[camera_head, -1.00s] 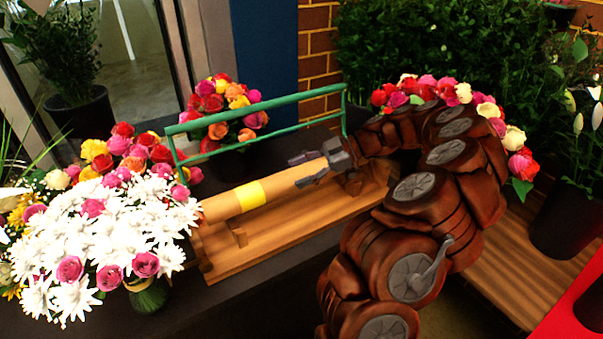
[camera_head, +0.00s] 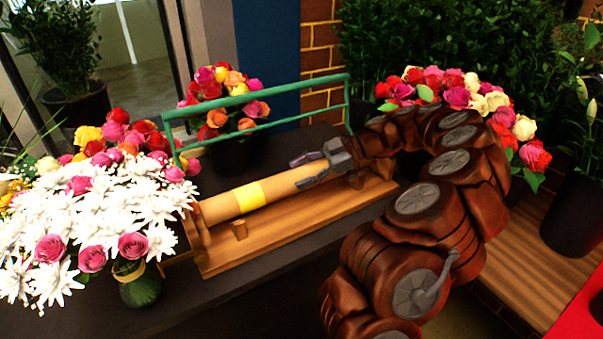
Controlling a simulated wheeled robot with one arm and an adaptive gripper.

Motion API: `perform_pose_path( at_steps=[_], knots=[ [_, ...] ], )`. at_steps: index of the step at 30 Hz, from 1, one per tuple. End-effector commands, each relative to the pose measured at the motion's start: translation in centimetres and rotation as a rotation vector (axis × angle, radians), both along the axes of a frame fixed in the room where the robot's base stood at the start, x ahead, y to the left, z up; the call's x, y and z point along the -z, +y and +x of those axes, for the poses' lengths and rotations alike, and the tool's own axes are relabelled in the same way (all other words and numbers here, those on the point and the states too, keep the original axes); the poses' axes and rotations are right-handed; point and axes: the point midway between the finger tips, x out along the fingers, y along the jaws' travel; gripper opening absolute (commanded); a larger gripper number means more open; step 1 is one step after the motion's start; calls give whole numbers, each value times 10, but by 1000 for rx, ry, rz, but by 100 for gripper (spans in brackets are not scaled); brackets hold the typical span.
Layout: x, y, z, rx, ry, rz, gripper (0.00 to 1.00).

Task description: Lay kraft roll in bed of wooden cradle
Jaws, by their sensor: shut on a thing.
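The kraft roll (camera_head: 221,206) is a long tan tube with a yellow band (camera_head: 249,196). It lies lengthwise along the wooden cradle (camera_head: 290,232), low over its bed and close to its supports. I cannot tell whether it touches the bed all along. A small wooden peg stands in front of the roll. My gripper (camera_head: 306,172) is shut on the roll's right part, coming from the right. The roll's far right end is hidden by my gripper. A green rail frame (camera_head: 255,95) stands behind the roll.
White daisies and pink roses (camera_head: 95,235) crowd the left end of the cradle, in a green vase (camera_head: 139,287). A rose bouquet (camera_head: 215,100) stands behind the rail. More roses (camera_head: 455,90) are behind my arm. The dark counter (camera_head: 240,309) is clear in front.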

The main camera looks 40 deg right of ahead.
Motion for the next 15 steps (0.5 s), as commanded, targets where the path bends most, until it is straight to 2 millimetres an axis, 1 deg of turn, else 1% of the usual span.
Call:
perform_pose_path(
  at_steps=[1,4,5,12,15],
  knots=[
    [3,-4,-1,8,4,-4,0],
    [3,-4,-1,10,5,-5,0],
    [4,-4,-1,10,5,-5,62],
    [4,-6,-1,12,6,-6,87],
    [4,-6,-1,14,6,-6,88]
  ],
)
